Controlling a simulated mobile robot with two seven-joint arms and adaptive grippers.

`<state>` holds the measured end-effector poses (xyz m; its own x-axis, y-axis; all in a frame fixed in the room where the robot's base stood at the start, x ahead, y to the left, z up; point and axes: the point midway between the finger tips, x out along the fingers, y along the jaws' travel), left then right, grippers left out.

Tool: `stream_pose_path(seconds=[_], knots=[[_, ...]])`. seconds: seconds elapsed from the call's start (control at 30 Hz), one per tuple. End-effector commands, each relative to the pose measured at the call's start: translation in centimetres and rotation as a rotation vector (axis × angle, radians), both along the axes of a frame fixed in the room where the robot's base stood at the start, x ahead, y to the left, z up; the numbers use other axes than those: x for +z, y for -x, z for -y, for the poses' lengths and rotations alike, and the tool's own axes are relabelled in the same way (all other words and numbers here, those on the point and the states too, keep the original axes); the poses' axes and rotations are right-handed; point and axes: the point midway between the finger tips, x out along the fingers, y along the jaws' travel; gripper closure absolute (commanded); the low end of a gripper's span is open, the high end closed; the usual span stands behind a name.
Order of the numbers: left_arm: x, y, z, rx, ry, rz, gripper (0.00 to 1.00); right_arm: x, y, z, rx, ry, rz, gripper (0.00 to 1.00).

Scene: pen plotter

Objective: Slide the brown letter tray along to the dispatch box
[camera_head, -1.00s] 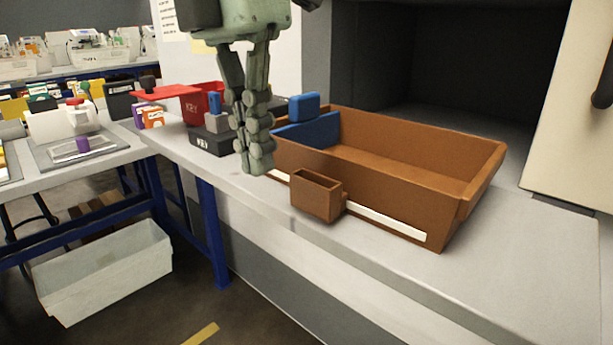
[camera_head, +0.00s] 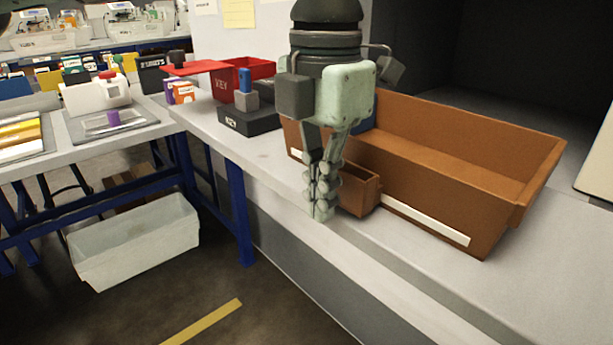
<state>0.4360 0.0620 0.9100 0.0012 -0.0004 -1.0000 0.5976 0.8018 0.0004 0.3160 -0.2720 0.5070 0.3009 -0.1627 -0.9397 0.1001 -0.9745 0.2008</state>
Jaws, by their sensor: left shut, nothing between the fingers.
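The brown letter tray (camera_head: 440,195) is a long open box on the grey counter, with a white strip low on its front. A small open brown pocket (camera_head: 360,190) stands out from its front side. My left gripper (camera_head: 320,212) points down in front of the tray, shut and empty. Its fingertips are just left of the pocket, low near the counter; I cannot tell whether they touch it. The gripper hides the tray's left part and most of a blue piece (camera_head: 368,123) in it. I cannot tell which thing is the dispatch box. My right gripper is not in view.
A black block (camera_head: 248,122) with a blue-topped grey peg and a red KEY box (camera_head: 226,84) stand left of the tray. A dark open recess (camera_head: 500,60) lies behind it. The grey counter (camera_head: 545,270) is bare at the front right.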

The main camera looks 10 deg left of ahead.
Motion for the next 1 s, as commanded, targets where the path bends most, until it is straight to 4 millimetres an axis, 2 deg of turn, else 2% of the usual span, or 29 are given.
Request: stream_pose_path(seconds=[0.2, 0.63, 0.83, 1.0], knots=[[0.0, -1.2, 0.9, 0.0, 0.0, -0.001, 1.0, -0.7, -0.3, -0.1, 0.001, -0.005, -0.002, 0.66], [0.0, -1.8, 1.4, -0.001, 0.0, -0.002, 1.0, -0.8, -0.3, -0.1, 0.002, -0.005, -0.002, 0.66], [0.0, -5.7, 4.4, 0.0, 0.0, -0.005, 1.0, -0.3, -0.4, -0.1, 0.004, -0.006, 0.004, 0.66], [0.3, -9.7, 7.5, 0.0, 0.0, -0.005, 1.0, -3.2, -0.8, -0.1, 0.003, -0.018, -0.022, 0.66]])
